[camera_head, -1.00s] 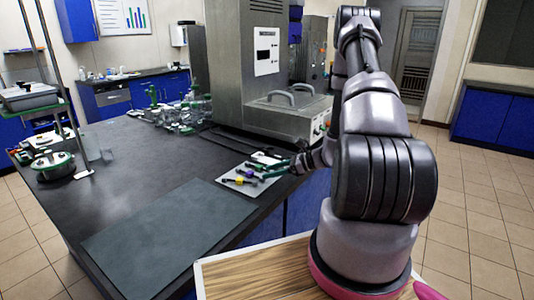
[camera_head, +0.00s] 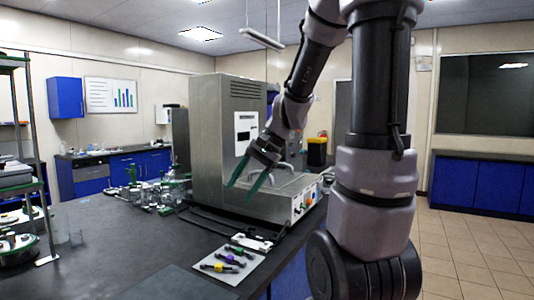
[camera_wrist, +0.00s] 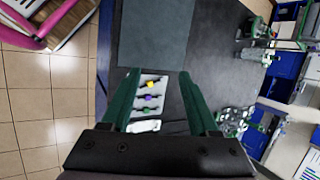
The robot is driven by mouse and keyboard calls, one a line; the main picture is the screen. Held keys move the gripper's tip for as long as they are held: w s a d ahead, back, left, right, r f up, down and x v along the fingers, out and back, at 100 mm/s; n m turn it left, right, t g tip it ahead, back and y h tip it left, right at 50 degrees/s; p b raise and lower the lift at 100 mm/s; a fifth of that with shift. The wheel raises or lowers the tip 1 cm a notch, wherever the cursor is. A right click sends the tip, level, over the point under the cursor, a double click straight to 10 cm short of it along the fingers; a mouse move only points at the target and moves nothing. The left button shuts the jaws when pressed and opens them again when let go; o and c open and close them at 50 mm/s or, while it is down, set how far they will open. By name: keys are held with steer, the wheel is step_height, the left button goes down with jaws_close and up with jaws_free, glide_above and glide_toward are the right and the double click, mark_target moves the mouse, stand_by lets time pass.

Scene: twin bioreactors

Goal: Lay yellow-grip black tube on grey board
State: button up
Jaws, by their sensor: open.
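The yellow-grip black tube (camera_head: 219,268) lies on a light grey tray, nearest the tray's front edge. It also shows in the wrist view (camera_wrist: 152,84). Two similar black tubes lie beside it, one with a purple grip (camera_head: 230,260) and one with a green grip (camera_head: 240,251). The grey board (camera_head: 180,285) lies flat and bare on the bench, its near part cut off by the picture edge; the wrist view shows it too (camera_wrist: 155,35). My gripper (camera_head: 244,187) is open and empty, raised above the bench with its green fingers pointing down.
The light grey tray (camera_head: 250,273) sits near the bench's right edge, with a small white item (camera_head: 252,240) behind it. A large steel unit (camera_head: 215,135) stands beyond. Glassware (camera_head: 160,192) crowds the bench's far left. The dark bench top (camera_head: 125,240) left of the tray is clear.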

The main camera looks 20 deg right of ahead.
steer(key=s+d+r+n+t+h, duration=0.2)
steer(key=s+r+n+t+h, duration=0.2)
steer(key=s+r, duration=0.6)
steer(key=shift+d+n+t, duration=0.3)
steer(key=shift+n+t, duration=0.1)
steer(key=shift+n, duration=0.1)
stand_by(0.5)
